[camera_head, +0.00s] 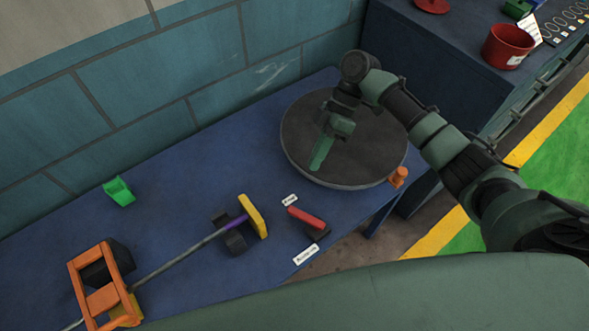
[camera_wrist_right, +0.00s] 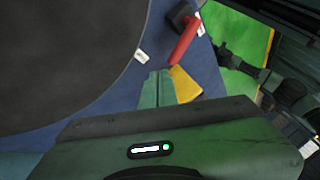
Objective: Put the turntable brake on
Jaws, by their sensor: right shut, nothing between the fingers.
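The turntable (camera_head: 375,140) is a dark round disc with a lighter rim. It fills the left of the right wrist view (camera_wrist_right: 60,60). A red lever (camera_head: 307,217) on a small dark base (camera_head: 319,233) is in front of the turntable; it also shows in the wrist view (camera_wrist_right: 185,42). Its free end points left, near a small white label (camera_head: 290,199). A second white label (camera_head: 306,254) lies on the other side; I cannot read either surely. My right gripper (camera_head: 317,167) is shut and empty, seen over the turntable's left part, apart from the lever. My left gripper is out of view.
A yellow plate (camera_head: 253,216) ends a grey rod with a purple band on a dark support (camera_head: 230,235). An orange frame (camera_head: 102,290) and green block (camera_head: 119,190) are at left. An orange knob (camera_head: 398,176) is beside the turntable. The blue tabletop (camera_head: 180,220) has clear room.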

